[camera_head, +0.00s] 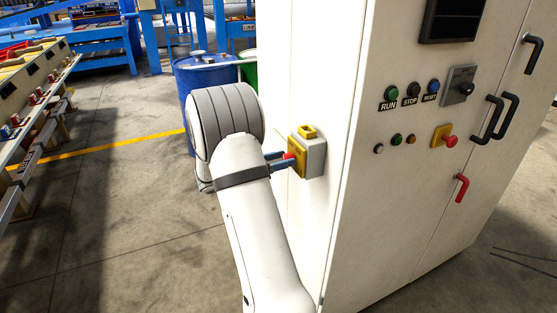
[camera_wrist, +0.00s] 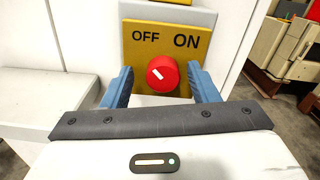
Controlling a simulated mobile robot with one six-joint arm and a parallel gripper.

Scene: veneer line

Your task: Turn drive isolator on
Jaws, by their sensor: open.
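The drive isolator is a grey box with a yellow face (camera_head: 297,167) on the side wall of the white cabinet. In the wrist view its yellow plate (camera_wrist: 144,54) reads OFF on the left and ON on the right. Its red round knob (camera_wrist: 162,74) has a short white mark slanting to the upper left, on the OFF side. The knob also shows in the head view (camera_head: 289,156). My gripper (camera_wrist: 160,71) is open, with one blue finger on each side of the knob. A gap shows between each finger and the knob. My arm hides part of the cabinet wall in the head view.
A blue drum (camera_head: 192,80) stands behind my arm. Open floor lies to the left.

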